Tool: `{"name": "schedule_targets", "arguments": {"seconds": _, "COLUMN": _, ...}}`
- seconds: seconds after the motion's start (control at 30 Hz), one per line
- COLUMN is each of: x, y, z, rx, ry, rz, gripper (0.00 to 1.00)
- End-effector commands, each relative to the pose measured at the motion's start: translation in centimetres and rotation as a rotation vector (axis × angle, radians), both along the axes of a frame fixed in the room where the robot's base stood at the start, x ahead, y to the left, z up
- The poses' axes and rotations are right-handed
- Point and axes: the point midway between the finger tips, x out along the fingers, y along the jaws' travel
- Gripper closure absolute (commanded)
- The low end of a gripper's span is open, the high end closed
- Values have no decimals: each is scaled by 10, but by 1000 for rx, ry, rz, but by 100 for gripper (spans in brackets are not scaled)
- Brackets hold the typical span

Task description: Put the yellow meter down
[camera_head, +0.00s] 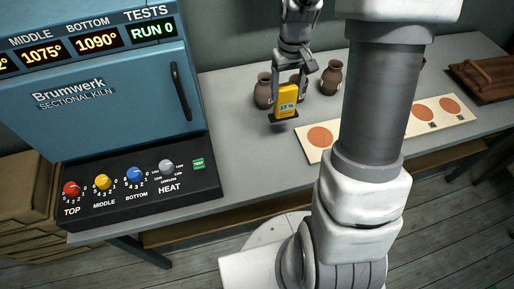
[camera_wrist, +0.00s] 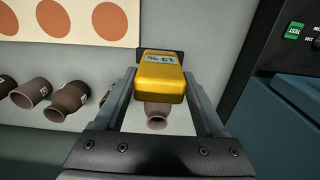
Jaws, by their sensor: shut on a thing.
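The yellow meter (camera_head: 287,100) has a small display on its face, with digits that I cannot read for certain. My gripper (camera_head: 285,112) is shut on it and holds it over the grey table (camera_head: 232,142), left of the board with orange discs. In the wrist view the meter (camera_wrist: 161,75) sits between the two fingers (camera_wrist: 160,85). A brown vase (camera_wrist: 157,120) shows past the meter, partly hidden by it. I cannot tell for certain whether the meter touches the table.
Several brown vases (camera_head: 331,78) stand behind the meter. A pale board (camera_head: 313,151) with orange discs lies to the right, partly hidden by my arm. The blue kiln (camera_head: 110,100) stands on the left. A wooden tray (camera_head: 483,80) is at the far right. Table in front of the meter is clear.

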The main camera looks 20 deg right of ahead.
Motion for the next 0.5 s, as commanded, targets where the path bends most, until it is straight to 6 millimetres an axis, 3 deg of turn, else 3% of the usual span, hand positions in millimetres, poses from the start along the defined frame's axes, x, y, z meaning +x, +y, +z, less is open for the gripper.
{"name": "schedule_targets", "arguments": {"seconds": 0.3, "x": -39, "y": 62, "z": -43, "rx": 0, "ry": 3, "rz": 7, "gripper": 72}}
{"name": "schedule_targets", "arguments": {"seconds": 0.5, "x": -53, "y": 84, "z": -59, "rx": 0, "ry": 2, "rz": 4, "gripper": 72}}
